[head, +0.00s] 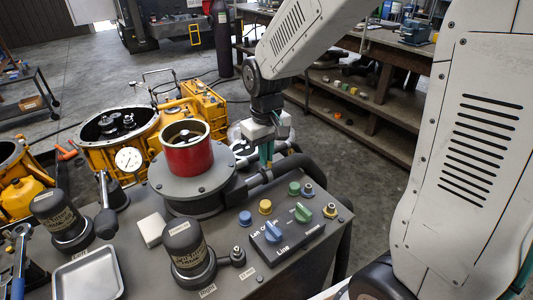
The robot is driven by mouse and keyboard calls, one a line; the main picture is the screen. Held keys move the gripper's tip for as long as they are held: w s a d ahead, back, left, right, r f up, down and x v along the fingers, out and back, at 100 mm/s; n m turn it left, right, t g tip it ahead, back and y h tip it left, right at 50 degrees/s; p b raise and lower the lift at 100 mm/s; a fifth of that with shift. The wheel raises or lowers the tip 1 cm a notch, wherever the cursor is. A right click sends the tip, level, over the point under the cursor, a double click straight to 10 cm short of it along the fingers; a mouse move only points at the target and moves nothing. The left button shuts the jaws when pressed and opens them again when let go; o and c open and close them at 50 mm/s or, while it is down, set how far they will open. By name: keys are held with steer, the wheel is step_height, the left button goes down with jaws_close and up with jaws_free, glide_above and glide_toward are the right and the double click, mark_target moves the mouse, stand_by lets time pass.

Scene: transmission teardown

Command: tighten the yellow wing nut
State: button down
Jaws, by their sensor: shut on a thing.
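My gripper (266,157) points down beyond the back edge of the dark grey bench top, right of the red cylinder (188,155). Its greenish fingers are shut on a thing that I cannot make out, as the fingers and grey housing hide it. Two small yellow pieces show on the bench top: a yellow cap (265,207) left of the green one, and a yellow piece (330,211) near the right edge. I cannot tell whether either is the yellow wing nut. My gripper is apart from both.
A label plate bears a blue wing knob (272,232) and a green wing knob (302,212). Yellow housings (120,150) stand behind.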

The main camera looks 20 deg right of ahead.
steer(key=m, duration=0.4)
steer(key=shift+m, duration=0.3)
steer(key=m, duration=0.4)
steer(key=shift+m, duration=0.3)
steer(key=m, duration=0.4)
steer(key=shift+m, duration=2.4)
steer(key=c, duration=1.6)
jaws_free()
steer(key=shift+r, duration=0.1)
